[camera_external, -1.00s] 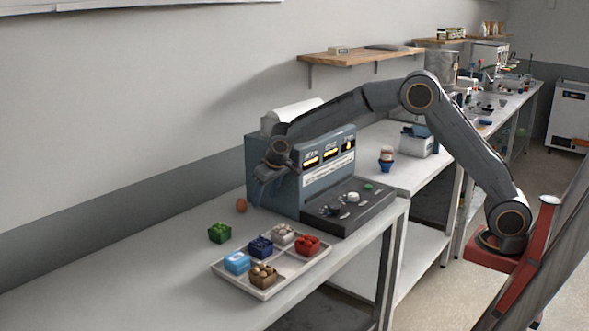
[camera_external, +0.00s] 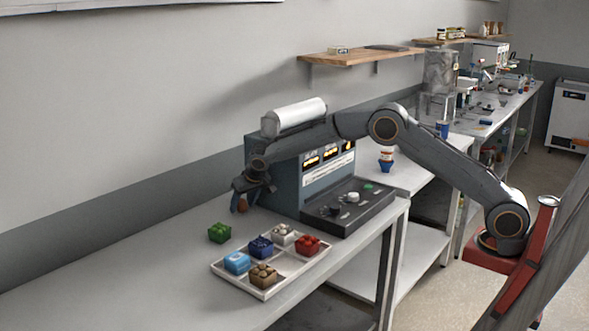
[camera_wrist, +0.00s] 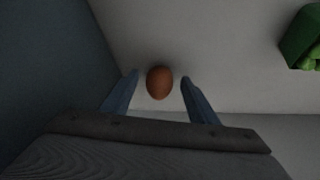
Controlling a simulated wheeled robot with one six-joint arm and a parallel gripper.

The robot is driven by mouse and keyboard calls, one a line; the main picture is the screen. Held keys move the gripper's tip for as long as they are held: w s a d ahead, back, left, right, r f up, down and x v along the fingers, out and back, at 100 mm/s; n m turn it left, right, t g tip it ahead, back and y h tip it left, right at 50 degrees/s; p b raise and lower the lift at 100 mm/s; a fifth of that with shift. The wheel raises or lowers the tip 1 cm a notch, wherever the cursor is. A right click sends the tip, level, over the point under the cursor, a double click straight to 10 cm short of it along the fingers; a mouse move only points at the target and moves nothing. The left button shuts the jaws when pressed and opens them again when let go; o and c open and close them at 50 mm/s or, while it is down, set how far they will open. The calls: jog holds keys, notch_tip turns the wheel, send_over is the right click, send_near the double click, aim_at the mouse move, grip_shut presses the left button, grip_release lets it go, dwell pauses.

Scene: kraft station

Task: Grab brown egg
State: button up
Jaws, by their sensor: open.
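The brown egg (camera_wrist: 160,82) lies on the table, between and slightly beyond my open fingertips in the wrist view. In the external view the egg (camera_external: 242,205) shows just below my gripper (camera_external: 246,196), partly covered by a finger. My gripper (camera_wrist: 159,80) is open, with one blue finger on each side of the egg. A gap shows between the egg and each finger. I cannot tell exactly how far the fingertips are above the table.
A grey machine (camera_external: 285,184) stands close to the right of my gripper. A green basket (camera_external: 219,232) sits on the table to the front left. A white tray (camera_external: 292,273) with several small coloured baskets lies in front. The table's left part is clear.

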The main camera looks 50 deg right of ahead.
jog(key=shift+w+f, duration=0.15)
jog(key=shift+f, duration=0.15)
jog(key=c, duration=0.8)
jog(key=shift+c, duration=0.2)
jog(key=shift+r, duration=0.1)
